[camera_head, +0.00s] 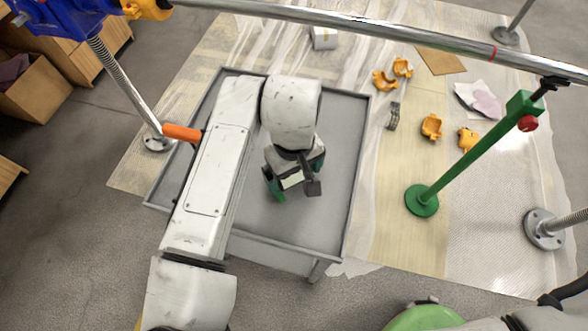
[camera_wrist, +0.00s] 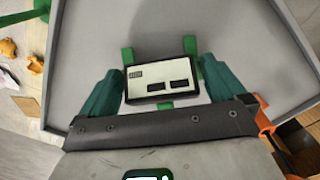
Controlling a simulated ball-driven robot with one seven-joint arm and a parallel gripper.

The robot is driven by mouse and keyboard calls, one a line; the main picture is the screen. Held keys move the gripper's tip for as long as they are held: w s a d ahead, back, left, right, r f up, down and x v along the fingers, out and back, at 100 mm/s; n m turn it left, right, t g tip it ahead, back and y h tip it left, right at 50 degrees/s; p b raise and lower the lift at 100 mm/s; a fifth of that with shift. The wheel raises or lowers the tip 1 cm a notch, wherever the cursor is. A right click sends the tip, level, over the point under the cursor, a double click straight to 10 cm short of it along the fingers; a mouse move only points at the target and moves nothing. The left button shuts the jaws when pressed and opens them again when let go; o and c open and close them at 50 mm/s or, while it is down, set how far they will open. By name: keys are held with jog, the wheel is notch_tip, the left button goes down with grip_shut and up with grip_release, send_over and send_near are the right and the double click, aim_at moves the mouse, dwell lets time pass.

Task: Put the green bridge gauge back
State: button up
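The green bridge gauge (camera_wrist: 163,83) shows in the wrist view as a pale-faced box in a black frame with dark windows and green feet around it. In the head view its pale face (camera_head: 291,180) shows partly beneath my gripper (camera_head: 294,183). In the wrist view my gripper's teal fingers (camera_wrist: 162,82) stand wide apart, one on either side of the gauge. The fingers look open, with very little gap at each side; I cannot tell whether they touch it. The gauge is over the grey tray table (camera_head: 340,150); its feet's contact is partly hidden.
A green post (camera_head: 465,160) with a red knob stands right of the table, under a long metal bar (camera_head: 390,32). An orange-handled part (camera_head: 182,133) is at the table's left edge.

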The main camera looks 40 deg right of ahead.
jog(key=shift+r, duration=0.1)
notch_tip(320, 180, up, 12)
jog(key=p, duration=0.2)
dwell(0.4)
jog(key=shift+r, duration=0.1)
dwell(1.3)
